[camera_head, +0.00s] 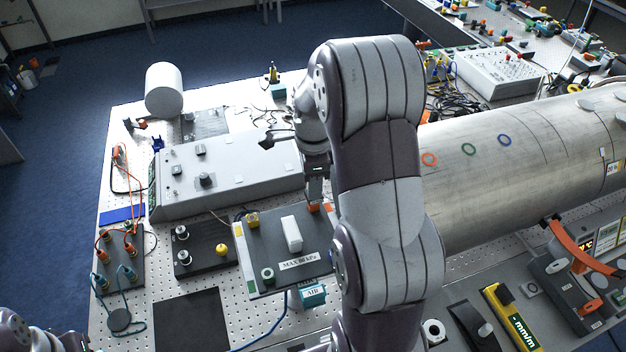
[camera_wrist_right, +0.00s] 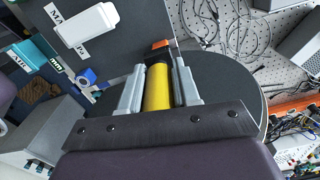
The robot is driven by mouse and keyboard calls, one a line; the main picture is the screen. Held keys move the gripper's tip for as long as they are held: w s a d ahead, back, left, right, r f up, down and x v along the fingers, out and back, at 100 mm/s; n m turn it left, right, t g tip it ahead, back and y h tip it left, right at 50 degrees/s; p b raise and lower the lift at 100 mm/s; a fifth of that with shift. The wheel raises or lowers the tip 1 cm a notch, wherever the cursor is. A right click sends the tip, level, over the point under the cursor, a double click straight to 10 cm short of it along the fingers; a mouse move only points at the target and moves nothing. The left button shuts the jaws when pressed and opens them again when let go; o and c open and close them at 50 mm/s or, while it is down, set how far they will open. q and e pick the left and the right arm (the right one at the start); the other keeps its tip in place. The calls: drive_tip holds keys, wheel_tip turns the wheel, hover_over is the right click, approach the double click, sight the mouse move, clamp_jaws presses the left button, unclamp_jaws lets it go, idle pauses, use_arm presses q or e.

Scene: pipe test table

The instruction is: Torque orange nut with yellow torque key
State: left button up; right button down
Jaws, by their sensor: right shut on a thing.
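My right gripper (camera_wrist_right: 159,85) is shut on the yellow torque key (camera_wrist_right: 158,90), which lies between its two grey fingers. The key's dark tip meets the orange nut (camera_wrist_right: 161,44) in the right wrist view. I cannot tell how deeply it is seated. In the head view the right gripper (camera_head: 317,186) is above the right edge of the dark plate (camera_head: 262,256) marked MAX 80 kPa. The orange nut (camera_head: 313,207) shows just below it, partly hidden. The key is hidden there by the gripper and arm. My left gripper is out of view.
A large metal pipe (camera_head: 520,165) lies to the right. My right arm hides the middle.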

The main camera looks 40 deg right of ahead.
drive_tip(key=shift+w, duration=0.1)
idle(0.3)
drive_tip(key=shift+f+b, duration=0.65)
drive_tip(key=shift+f, duration=0.55)
